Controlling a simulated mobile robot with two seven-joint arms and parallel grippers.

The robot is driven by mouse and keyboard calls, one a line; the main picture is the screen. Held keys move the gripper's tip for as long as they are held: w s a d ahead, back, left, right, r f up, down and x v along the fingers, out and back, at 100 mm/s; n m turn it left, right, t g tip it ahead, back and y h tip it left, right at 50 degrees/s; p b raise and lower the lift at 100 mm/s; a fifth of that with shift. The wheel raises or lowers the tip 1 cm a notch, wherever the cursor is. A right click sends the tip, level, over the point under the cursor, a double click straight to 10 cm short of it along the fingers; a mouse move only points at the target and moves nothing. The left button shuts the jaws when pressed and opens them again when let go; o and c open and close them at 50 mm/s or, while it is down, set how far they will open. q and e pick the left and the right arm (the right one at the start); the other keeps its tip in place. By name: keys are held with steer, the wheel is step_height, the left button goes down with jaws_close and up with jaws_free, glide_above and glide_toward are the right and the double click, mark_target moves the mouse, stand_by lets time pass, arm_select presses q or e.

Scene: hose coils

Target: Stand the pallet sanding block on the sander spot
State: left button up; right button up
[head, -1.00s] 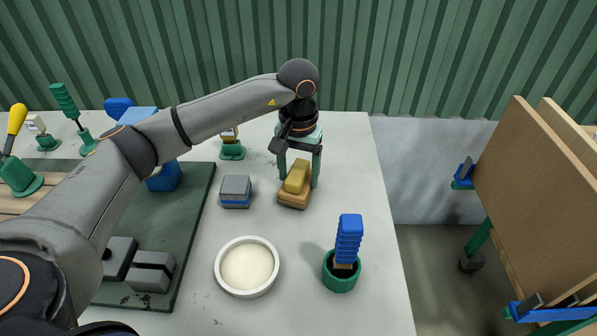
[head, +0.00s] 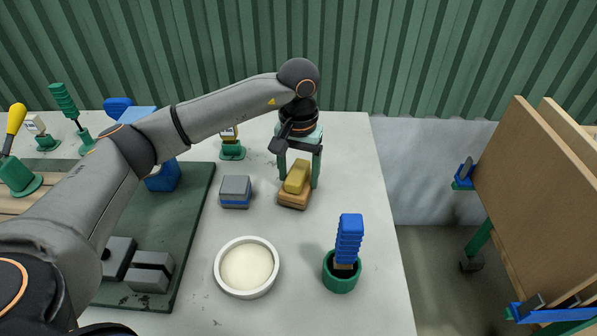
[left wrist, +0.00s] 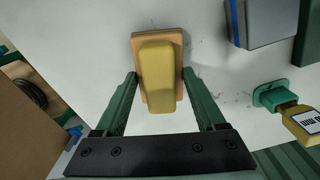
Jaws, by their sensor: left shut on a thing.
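A sanding block with a yellow grip on an orange-brown base (head: 294,199) is at the back right of the white table; it also shows in the left wrist view (left wrist: 160,72). My left gripper (head: 299,180) points down over it, with its green fingers (left wrist: 160,75) on either side of the yellow grip, shut on it. The block is upright, on or very close to the tabletop; I cannot tell whether it touches. A grey block with a blue band (head: 236,192) stands just left of it. I cannot make out a marked sander spot. My right gripper is not in view.
A white bowl of cream-coloured stuff (head: 226,283) and a green pot (head: 341,283) holding a blue-handled brush (head: 349,238) stand in front. A dark green mat (head: 189,230) with grey blocks lies left. A small green stand (head: 232,153) with a label is behind. Boards (head: 530,190) lean beyond the table's right edge.

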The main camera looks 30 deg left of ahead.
arm_select(q)
steer(key=shift+f+b, duration=0.45)
steer(key=shift+f, duration=0.1)
stand_by(0.4)
steer(key=o, duration=1.2)
steer(key=shift+c, duration=0.2)
steer(key=shift+r, duration=0.15)
steer(key=shift+r+p, duration=2.6)
steer(key=shift+r, duration=1.25)
